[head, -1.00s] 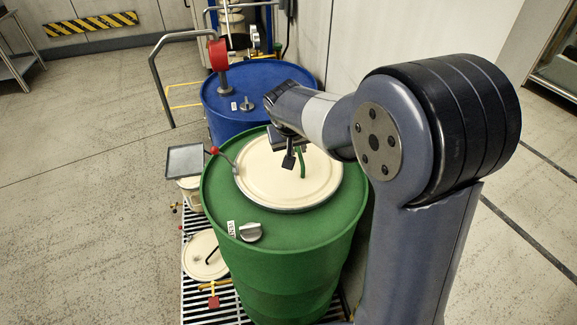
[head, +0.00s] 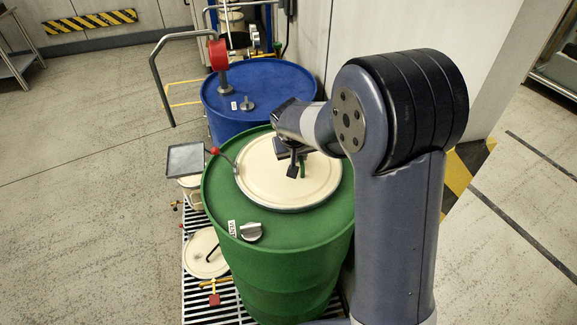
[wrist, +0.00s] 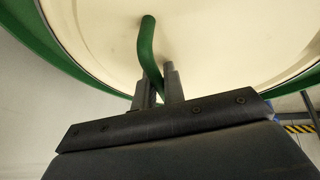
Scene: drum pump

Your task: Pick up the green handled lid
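The cream round lid (head: 265,185) lies on top of the green drum (head: 275,240). Its bent green handle (wrist: 147,42) rises from the lid and shows in the wrist view. My gripper (head: 297,168) is low over the lid at the handle. In the wrist view the handle's lower part runs down between the two fingertips of my gripper (wrist: 158,88). The fingers are a little apart, and I cannot tell whether they press on the handle. The handle's lower end is hidden by my gripper.
A blue drum (head: 258,90) with a red gauge (head: 218,54) stands behind. A grey knob (head: 250,232) sits on the green drum's near rim. Another cream lid (head: 203,256) lies on the grating at left.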

